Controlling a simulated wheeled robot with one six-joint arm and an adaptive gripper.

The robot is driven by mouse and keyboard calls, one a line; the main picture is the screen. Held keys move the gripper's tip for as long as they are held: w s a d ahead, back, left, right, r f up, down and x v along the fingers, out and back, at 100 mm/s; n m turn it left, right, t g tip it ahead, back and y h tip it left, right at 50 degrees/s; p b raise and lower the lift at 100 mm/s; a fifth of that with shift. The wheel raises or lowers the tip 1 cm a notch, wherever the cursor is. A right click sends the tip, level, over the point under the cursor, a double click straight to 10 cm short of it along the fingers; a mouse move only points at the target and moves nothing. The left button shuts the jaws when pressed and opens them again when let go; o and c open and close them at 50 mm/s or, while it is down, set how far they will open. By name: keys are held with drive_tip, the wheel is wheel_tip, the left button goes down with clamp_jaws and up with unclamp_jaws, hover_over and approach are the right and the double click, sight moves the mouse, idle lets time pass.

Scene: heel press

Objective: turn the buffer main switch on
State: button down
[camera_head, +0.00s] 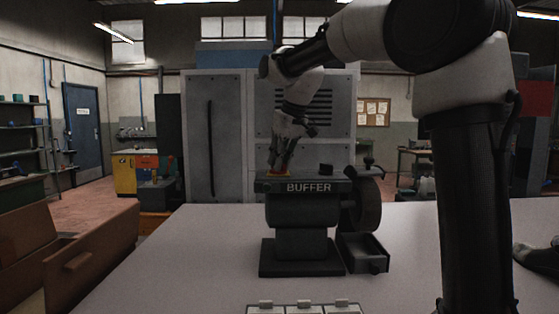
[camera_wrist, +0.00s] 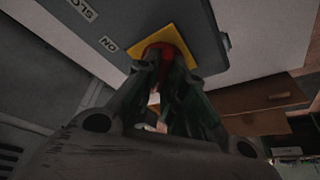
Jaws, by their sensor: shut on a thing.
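The buffer (camera_head: 310,188) is a dark machine on the table, with its name in white letters on the front. My gripper (camera_head: 281,166) points down at the left part of its top. In the wrist view, my gripper (camera_wrist: 168,62) is shut on the red main switch knob (camera_wrist: 160,47), which sits on a yellow square plate (camera_wrist: 184,40). An "ON" label (camera_wrist: 108,44) lies beside the plate. The fingers hide part of the knob, so I cannot tell which way it is set.
A dark wheel (camera_head: 367,207) is at the buffer's right end, above an open drawer (camera_head: 364,254). White blocks (camera_head: 303,309) sit at the table's front edge. A brown wooden box (camera_head: 90,255) stands at left. The table (camera_head: 200,265) is clear left of the buffer.

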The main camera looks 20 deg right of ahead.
drive_tip(key=m+h, duration=0.1)
drive_tip(key=m, duration=0.2)
drive_tip(key=shift+a+m, duration=0.1)
drive_tip(key=shift+m, duration=0.3)
drive_tip(key=shift+m+h, duration=0.9)
drive_tip(key=shift+m, duration=1)
drive_tip(key=c, duration=1.5)
unclamp_jaws()
drive_tip(key=shift+a+r, duration=0.1)
drive_tip(key=v, duration=1.1)
drive_tip(key=shift+s+r, duration=0.3)
drive_tip(key=shift+s, duration=0.05)
